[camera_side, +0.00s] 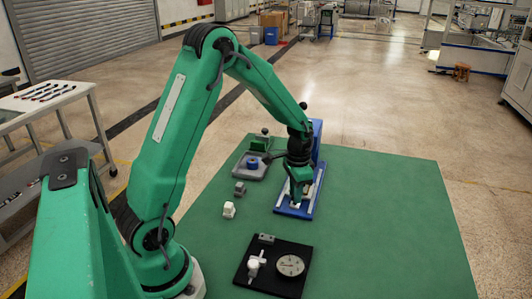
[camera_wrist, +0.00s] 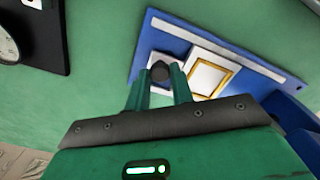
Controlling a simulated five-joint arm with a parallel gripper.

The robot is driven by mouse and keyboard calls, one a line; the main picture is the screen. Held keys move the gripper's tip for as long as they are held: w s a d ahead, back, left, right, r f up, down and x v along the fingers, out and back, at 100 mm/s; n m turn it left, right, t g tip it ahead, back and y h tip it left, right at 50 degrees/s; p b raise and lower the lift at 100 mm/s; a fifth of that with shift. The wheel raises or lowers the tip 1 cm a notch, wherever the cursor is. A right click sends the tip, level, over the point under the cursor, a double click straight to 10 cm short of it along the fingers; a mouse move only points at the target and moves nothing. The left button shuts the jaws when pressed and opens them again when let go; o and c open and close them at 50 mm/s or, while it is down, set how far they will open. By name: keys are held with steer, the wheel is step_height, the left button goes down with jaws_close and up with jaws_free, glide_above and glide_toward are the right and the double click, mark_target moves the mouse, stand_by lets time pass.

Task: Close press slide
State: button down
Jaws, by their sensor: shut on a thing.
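The press has a blue base (camera_side: 310,210) and a blue upright (camera_side: 318,130) behind my gripper in the side view. In the wrist view its blue base plate (camera_wrist: 185,30) carries a light slide with a gold-edged white plate (camera_wrist: 208,78). A round black knob (camera_wrist: 160,72) sits at the left end of the slide, between my fingertips. My gripper (camera_wrist: 159,82) is shut on this knob. In the side view my gripper (camera_side: 297,196) is low over the press base and hides part of the slide. The lower part of the knob is hidden by the fingers.
A black plate (camera_side: 250,281) with a dial (camera_side: 290,265) lies nearer the camera. A grey fixture with a blue round part (camera_side: 253,163) stands left of the press. Small white (camera_side: 229,210) and grey (camera_side: 240,188) blocks lie on the green mat (camera_side: 390,220), which is clear on the right.

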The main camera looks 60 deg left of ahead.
steer(key=shift+w, duration=0.1)
steer(key=shift+w+a, duration=1.65)
steer(key=c, duration=1.2)
jaws_free()
steer(key=shift+r, duration=0.1)
step_height(320, 180, up, 8)
